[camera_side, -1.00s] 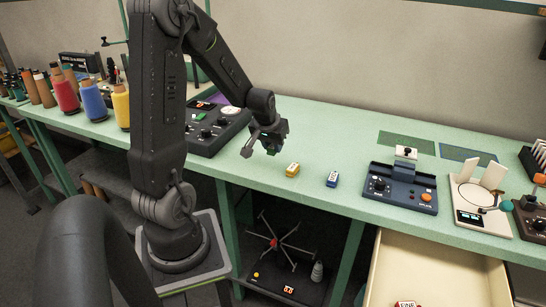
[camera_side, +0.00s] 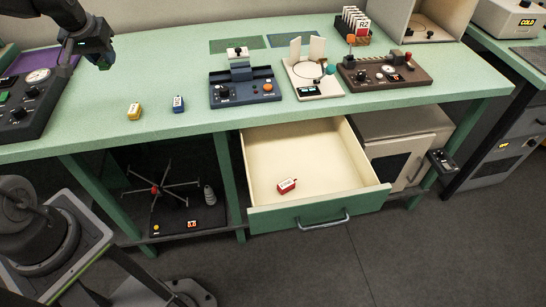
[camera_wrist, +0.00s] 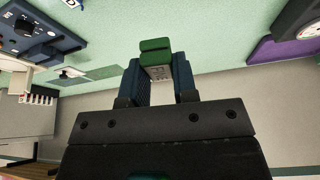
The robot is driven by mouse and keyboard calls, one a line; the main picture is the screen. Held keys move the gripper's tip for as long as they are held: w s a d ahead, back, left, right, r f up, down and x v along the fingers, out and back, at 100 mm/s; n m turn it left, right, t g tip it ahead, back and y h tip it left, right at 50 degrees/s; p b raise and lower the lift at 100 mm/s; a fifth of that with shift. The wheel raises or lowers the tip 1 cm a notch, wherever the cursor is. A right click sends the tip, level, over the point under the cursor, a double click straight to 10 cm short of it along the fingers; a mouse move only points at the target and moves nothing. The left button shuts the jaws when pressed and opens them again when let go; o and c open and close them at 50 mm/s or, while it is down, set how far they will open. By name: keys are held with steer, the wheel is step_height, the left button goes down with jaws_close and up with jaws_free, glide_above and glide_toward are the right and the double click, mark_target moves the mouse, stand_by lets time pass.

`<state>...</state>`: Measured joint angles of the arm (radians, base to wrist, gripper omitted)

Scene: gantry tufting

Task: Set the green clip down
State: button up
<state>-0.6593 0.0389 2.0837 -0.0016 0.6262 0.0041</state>
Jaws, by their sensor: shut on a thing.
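The green clip (camera_wrist: 156,46) is between the two blue-lined fingers of my gripper (camera_wrist: 158,70) in the wrist view. The jaws are shut on it, and its green end sticks out past the fingertips above the pale green bench top. In the side view my gripper (camera_side: 100,56) hangs above the bench at the upper left. The clip is too dark and small there to make out clearly. A yellow clip-like piece (camera_side: 134,112) and a blue one (camera_side: 178,104) stand on the bench, right of and below my gripper in the picture.
A green-fronted drawer (camera_side: 318,212) stands open with a red piece (camera_side: 287,186) in it. A blue device (camera_side: 246,92), a white-armed device (camera_side: 312,82) and a brown device (camera_side: 385,72) line the bench. A dark control panel (camera_side: 30,105) is at left. Bench is clear around the yellow and blue pieces.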

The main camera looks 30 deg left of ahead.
steer(key=w+d+m+h, duration=0.1)
steer(key=w+d+m, duration=0.2)
steer(key=w+d, duration=0.4)
steer(key=m+h, duration=0.4)
steer(key=m, duration=0.5)
glide_above(324, 181)
steer(key=s, duration=0.1)
steer(key=shift+t, duration=0.4)
steer(key=f, duration=2.5)
steer(key=shift+s+a+f, duration=0.2)
steer(key=shift+a, duration=0.1)
steer(key=shift+f, duration=1.85)
